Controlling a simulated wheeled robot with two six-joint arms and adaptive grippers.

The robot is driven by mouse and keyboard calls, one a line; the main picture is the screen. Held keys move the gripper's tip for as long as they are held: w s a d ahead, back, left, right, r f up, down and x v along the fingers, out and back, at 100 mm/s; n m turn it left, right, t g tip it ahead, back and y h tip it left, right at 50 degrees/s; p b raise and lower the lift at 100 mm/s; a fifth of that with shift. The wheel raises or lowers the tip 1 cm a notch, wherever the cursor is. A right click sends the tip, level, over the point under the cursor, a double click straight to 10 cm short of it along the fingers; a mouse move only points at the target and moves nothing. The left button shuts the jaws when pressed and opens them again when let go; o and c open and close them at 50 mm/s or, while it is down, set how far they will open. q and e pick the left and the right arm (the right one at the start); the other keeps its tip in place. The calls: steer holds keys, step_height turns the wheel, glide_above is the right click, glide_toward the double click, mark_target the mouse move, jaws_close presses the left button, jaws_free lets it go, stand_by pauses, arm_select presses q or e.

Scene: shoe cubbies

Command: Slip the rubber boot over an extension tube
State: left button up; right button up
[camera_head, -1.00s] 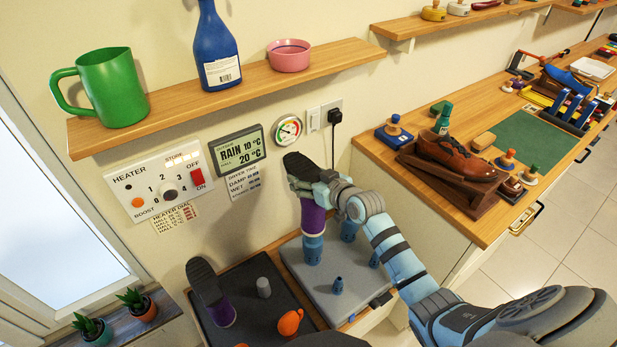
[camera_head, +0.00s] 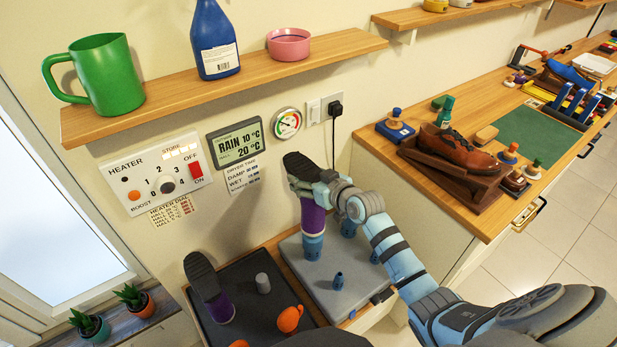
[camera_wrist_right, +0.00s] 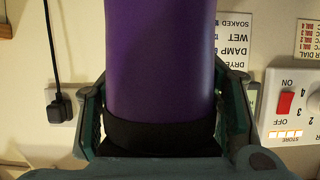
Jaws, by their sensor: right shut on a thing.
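My right gripper (camera_head: 318,186) is shut on a purple rubber boot (camera_head: 312,218) with a dark sole, held upside down with the sole up. The boot's shaft stands over a blue extension tube (camera_head: 312,248) on the grey dryer base (camera_head: 322,290); the tube's lower part shows below the boot's opening. How far the tube reaches inside is hidden. In the right wrist view the boot (camera_wrist_right: 160,60) fills the middle, with the gripper's fingers (camera_wrist_right: 163,125) on both sides of its black band. A second purple boot (camera_head: 222,308) stands sole-up on the dark tray (camera_head: 245,325). My left gripper is not in view.
More blue tubes (camera_head: 338,281) stand on the base. A grey peg (camera_head: 262,283) and an orange object (camera_head: 290,318) are on the dark tray. A wooden shelf (camera_head: 240,92) hangs above. A bench with a brown shoe (camera_head: 458,150) is at the right.

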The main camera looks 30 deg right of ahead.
steer(key=shift+f+b, duration=1.4)
steer(key=shift+f, duration=0.3)
steer(key=o, duration=1.5)
steer(key=shift+c, duration=0.2)
steer(key=shift+s, duration=0.1)
steer(key=v, duration=1.2)
